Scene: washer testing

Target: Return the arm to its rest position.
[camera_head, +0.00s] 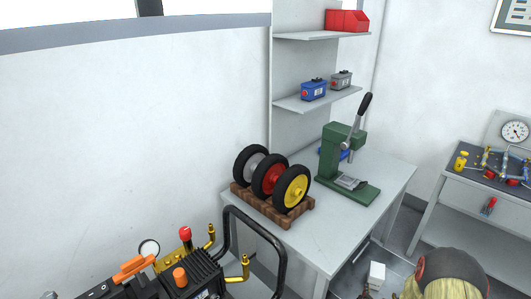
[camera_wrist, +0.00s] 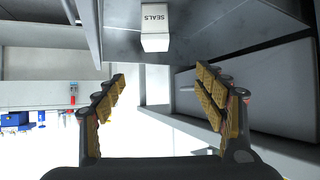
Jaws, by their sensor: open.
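My gripper (camera_wrist: 160,76) shows in the wrist view with its two tan-padded fingers spread wide. It is open, and nothing is between the fingers. A white box marked SEALS (camera_wrist: 155,28) is beyond the fingertips at the top of the wrist view, its lettering upside down. A white box (camera_head: 376,273) also shows low in the head view, beside the workbench. I cannot make out my gripper in the head view, so the arm's overall pose is hidden.
A grey workbench (camera_head: 385,207) carries three wheels on a wooden rack (camera_head: 262,207) and a green lever press (camera_head: 343,165). Shelves (camera_head: 318,101) rise behind. A machine with brass fittings (camera_head: 195,272) fills the lower left. A side table (camera_head: 448,188) stands right. A yellowish rounded thing (camera_head: 446,285) is at the bottom.

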